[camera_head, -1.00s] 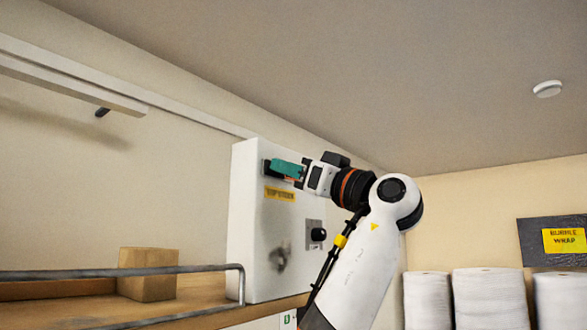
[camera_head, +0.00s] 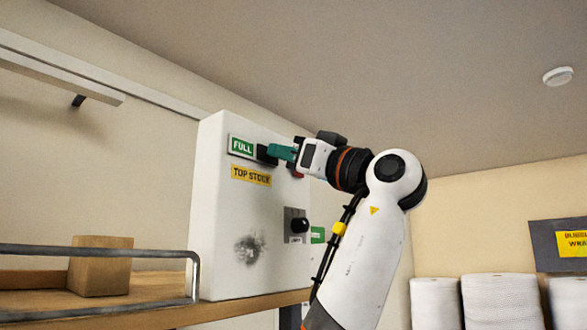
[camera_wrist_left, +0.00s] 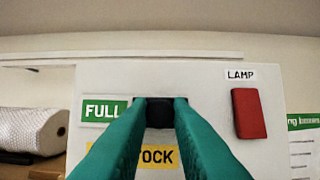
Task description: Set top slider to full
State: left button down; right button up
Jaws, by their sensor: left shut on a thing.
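A white panel box (camera_head: 245,205) stands on the shelf. Near its top is a green FULL sign (camera_head: 242,146), which also shows in the wrist view (camera_wrist_left: 103,110). A yellow TOP STOCK label (camera_head: 251,175) is below it. The black top slider (camera_head: 266,154) sits just right of the FULL sign. My left gripper (camera_head: 275,152), with green fingers, is shut on this slider; in the wrist view its black block (camera_wrist_left: 160,113) is between the fingertips. The fingers hide part of the label there. My right gripper is not in view.
A red switch (camera_wrist_left: 248,113) under a LAMP label is right of the fingers. A black knob (camera_head: 299,225) is lower on the panel. A cardboard box (camera_head: 99,266) and a metal rail (camera_head: 100,252) are at left. Bubble-wrap rolls (camera_head: 501,302) stand at right.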

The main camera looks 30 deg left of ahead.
pick_arm(q)
jog(key=shift+r, duration=0.1)
jog(key=c, duration=1.5)
grip_release()
jog(key=shift+c, duration=0.2)
jog(key=shift+o, duration=1.2)
jog(key=shift+w, duration=0.1)
jog(key=b+v, duration=0.4)
jog(key=v, duration=0.8)
jog(key=shift+b, duration=0.4)
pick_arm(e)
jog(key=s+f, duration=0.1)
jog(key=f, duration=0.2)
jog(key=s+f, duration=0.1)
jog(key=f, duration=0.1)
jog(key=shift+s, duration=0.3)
pick_arm(q)
jog(key=shift+w, duration=0.2)
